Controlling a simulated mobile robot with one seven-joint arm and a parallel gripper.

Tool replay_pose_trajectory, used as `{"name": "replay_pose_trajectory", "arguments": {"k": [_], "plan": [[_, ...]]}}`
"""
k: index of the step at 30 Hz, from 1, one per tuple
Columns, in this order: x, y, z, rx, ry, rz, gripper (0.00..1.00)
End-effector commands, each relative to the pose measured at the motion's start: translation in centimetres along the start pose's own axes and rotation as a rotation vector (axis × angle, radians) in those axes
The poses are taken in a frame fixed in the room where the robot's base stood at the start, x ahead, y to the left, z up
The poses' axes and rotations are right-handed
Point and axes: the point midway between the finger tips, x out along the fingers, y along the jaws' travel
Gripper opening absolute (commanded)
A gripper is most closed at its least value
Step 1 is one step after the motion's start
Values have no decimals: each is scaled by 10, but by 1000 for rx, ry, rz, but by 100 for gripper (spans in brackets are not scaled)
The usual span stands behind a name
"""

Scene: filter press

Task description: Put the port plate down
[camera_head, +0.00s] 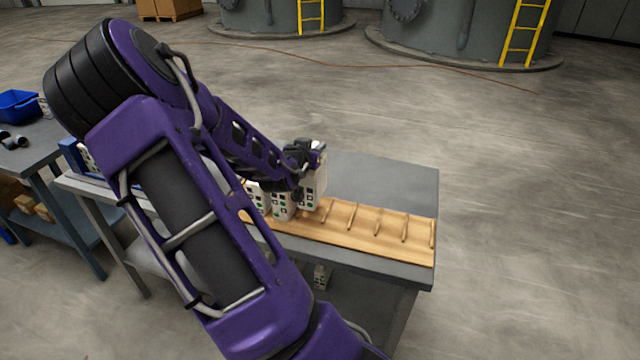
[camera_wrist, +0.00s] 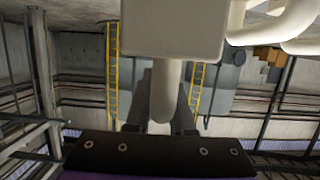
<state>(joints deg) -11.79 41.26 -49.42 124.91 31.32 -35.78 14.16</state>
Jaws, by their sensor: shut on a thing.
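My gripper (camera_head: 300,152) is over the middle of the grey table (camera_head: 390,180), at the end of my purple arm. It is shut on a pale plate (camera_head: 316,182), which I take to be the port plate, held upright at the wooden peg rack (camera_head: 372,240). The wrist view shows a pale block (camera_wrist: 172,30) and a stem of it between my dark fingers (camera_wrist: 165,100). Other white plates with dark and green ports (camera_head: 284,206) stand beside it in the rack, partly behind my arm. I cannot tell whether the held plate touches the rack.
The rack's right part has several bare pegs with free gaps. The table top behind the rack is clear. A blue bin (camera_head: 18,106) stands on another bench at far left. Large grey tanks (camera_head: 465,30) with yellow ladders (camera_head: 524,32) stand at the back.

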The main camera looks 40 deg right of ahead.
Motion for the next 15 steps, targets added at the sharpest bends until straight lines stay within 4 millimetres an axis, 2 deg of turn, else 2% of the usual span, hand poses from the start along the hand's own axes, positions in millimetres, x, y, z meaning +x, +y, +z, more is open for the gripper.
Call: {"name": "replay_pose_trajectory", "arguments": {"k": [3,8,15], "plan": [[6,0,18,-2,1,1,0],[10,0,28,-1,3,-1,0],[19,0,58,0,2,0,0]]}}
